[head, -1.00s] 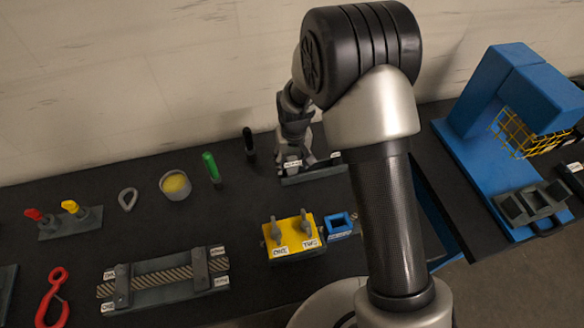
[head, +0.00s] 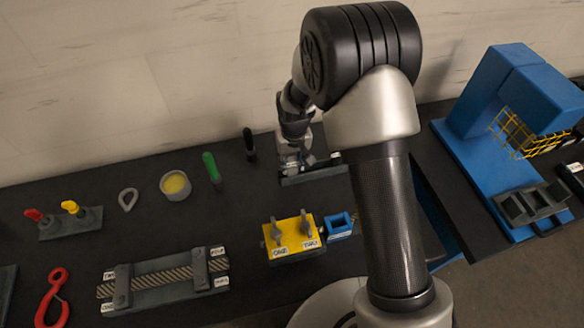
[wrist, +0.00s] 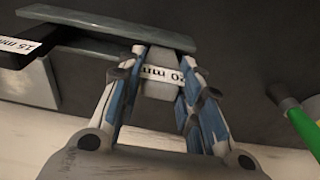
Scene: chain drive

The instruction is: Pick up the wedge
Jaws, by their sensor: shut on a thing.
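In the head view my gripper (head: 292,163) is down at the rack (head: 318,175) near the back of the bench, and the wedge is hard to make out there. A darker piece labelled "15 mm" (wrist: 22,46) is beside it in the wrist view.
A green-handled tool (head: 211,167) and a black-handled one (head: 249,143) stand left of the rack. A yellow block (head: 292,236) and a blue holder (head: 339,224) are in front. A blue machine (head: 520,90) stands right. The wall is close behind.

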